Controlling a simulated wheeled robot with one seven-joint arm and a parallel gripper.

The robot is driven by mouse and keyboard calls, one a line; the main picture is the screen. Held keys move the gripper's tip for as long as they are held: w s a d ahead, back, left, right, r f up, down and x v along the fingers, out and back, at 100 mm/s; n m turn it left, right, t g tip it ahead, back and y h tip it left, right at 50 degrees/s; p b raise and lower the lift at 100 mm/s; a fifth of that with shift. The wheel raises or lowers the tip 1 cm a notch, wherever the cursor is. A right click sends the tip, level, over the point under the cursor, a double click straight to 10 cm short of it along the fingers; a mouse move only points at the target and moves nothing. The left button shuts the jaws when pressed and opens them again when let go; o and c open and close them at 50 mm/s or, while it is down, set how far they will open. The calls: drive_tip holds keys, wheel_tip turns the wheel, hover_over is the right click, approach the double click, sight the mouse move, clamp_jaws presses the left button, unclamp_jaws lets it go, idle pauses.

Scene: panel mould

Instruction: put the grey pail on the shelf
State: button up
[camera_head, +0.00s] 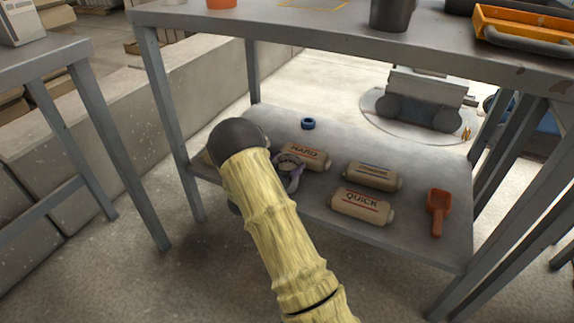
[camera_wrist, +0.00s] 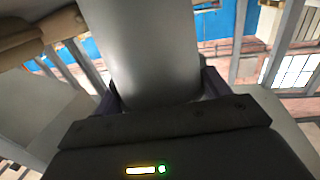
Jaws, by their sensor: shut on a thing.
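The grey pail (camera_wrist: 150,55) fills the middle of the wrist view as a smooth grey cylinder between the fingers. My gripper (camera_wrist: 157,92) is shut on it. In the head view, my yellow-sleeved arm hides most of the gripper, and only a small part of the grip shows by the left part of the lower shelf (camera_head: 400,232). The pail is mostly hidden there, and I cannot tell whether its base touches the shelf.
The shelf holds sacks marked HARD (camera_head: 306,157) and QUICK (camera_head: 361,206), another sack (camera_head: 373,177), a blue ring (camera_head: 308,123) and an orange scoop (camera_head: 437,210). The tabletop (camera_head: 300,22) above carries a dark pail (camera_head: 391,12) and an orange tray (camera_head: 520,28). Table legs flank the shelf.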

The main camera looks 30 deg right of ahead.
drive_tip(key=shift+f, duration=0.1)
drive_tip(key=o, duration=1.7)
drive_tip(key=shift+r, duration=0.2)
drive_tip(key=p+v, duration=0.6)
drive_tip(key=v, duration=0.6)
drive_tip(key=shift+f, duration=0.1)
drive_tip(key=shift+w, duration=0.1)
